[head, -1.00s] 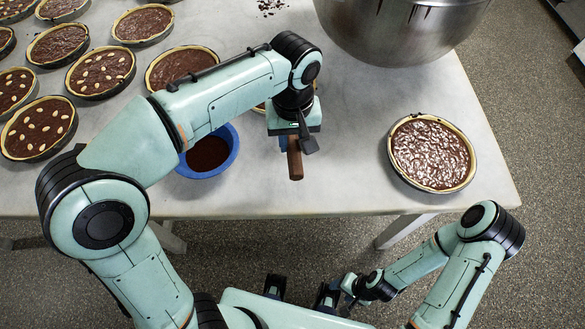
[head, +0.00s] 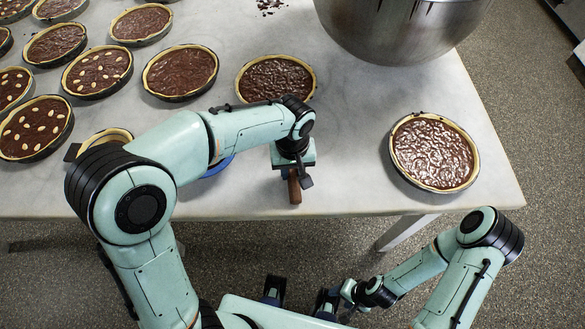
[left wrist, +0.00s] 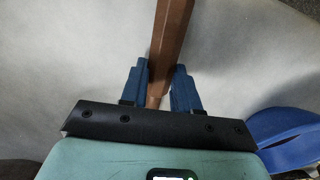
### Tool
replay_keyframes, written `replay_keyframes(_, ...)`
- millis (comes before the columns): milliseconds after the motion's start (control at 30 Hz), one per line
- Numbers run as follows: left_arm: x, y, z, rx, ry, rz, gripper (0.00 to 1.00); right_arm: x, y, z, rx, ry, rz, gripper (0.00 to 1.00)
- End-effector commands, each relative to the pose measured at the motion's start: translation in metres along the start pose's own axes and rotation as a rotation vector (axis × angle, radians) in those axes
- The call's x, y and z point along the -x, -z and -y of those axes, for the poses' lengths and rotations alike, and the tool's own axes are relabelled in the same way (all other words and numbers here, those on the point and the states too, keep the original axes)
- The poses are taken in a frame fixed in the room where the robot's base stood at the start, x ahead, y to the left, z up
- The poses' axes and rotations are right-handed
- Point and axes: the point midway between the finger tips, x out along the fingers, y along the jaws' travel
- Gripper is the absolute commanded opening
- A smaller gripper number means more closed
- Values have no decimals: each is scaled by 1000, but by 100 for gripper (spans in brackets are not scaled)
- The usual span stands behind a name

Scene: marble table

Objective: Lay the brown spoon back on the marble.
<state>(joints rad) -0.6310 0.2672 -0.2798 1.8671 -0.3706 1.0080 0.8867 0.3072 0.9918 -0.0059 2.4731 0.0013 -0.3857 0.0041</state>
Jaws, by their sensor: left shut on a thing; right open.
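The brown spoon shows in the left wrist view (left wrist: 170,35) as a long brown shaft, and in the head view as a short brown piece (head: 294,188) near the table's front edge. My left gripper (head: 294,176) is shut on it; the blue fingers (left wrist: 162,85) press it from both sides. The rest of the spoon is hidden by my arm in the head view. The pale marble (head: 345,150) lies beneath; I cannot tell whether the spoon touches it. My right gripper (head: 338,298) is open and empty, off the table's front edge.
A chocolate tart (head: 433,152) stands at right, several more at left. A metal bowl (head: 400,30) stands behind. Marble between is clear.

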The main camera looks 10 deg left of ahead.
Motion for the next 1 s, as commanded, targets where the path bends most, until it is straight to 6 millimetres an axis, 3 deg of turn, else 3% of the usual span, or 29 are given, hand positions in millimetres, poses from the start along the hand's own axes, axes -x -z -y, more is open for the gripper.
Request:
replay_keyframes(33,-1,-1,1,1,3,4,0,0,0,0,0,0,0,55)
replay_keyframes(67,-1,-1,1,1,4,5,40,0,0,0,0,0,0,55)
replay_keyframes(100,-1,-1,1,1,4,5,53,0,0,0,0,0,0,55)
replay_keyframes(133,-1,-1,1,1,4,5,56,0,0,0,0,0,0,55)
replay_keyframes(533,-5,-1,0,1,2,4,56,-6,-1,-3,-1,-1,2,55)
replay_keyframes(1000,98,4,6,1,-1,1,56,11,2,5,2,2,-5,55)
